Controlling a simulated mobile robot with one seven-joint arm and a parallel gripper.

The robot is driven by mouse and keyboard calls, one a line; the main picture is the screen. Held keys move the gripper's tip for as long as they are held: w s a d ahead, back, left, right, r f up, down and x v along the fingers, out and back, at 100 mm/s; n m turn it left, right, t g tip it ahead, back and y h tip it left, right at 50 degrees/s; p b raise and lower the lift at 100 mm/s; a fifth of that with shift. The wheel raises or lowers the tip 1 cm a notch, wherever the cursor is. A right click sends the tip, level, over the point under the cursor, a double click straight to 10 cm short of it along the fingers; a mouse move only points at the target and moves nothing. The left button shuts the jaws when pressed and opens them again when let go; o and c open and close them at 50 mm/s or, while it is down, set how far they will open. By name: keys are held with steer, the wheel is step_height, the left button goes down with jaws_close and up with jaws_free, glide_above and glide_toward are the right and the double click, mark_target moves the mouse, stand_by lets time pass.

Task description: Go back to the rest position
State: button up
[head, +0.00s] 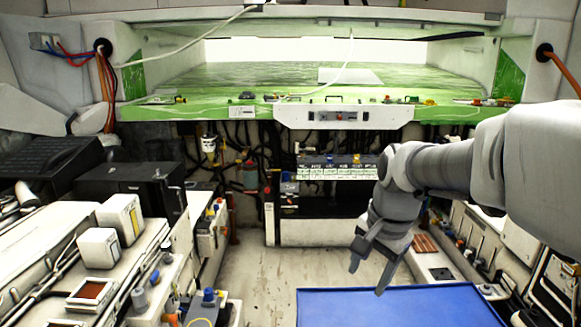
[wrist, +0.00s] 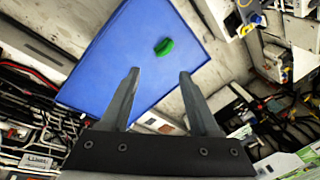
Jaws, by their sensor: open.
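My gripper (head: 368,272) hangs at the end of my grey arm, right of centre in the head view, with its fingers pointing down. It is above the far edge of a blue mat. In the wrist view my gripper (wrist: 158,78) has its two fingers spread wide with nothing between them.
The blue mat (head: 400,308) lies on the pale floor; it also shows in the wrist view (wrist: 120,60). A green object (wrist: 164,47) lies on it. Equipment banks (head: 95,275) line both sides. A green-edged open hatch (head: 230,108) is at the back.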

steer(key=s+r+n+t, duration=0.1)
steer(key=s+n+t, duration=0.2)
steer(key=s+n, duration=0.6)
steer(key=s, duration=0.8)
steer(key=shift+r+n+h, duration=0.25)
steer(key=shift+n+h, duration=0.15)
steer(key=shift+w, duration=0.1)
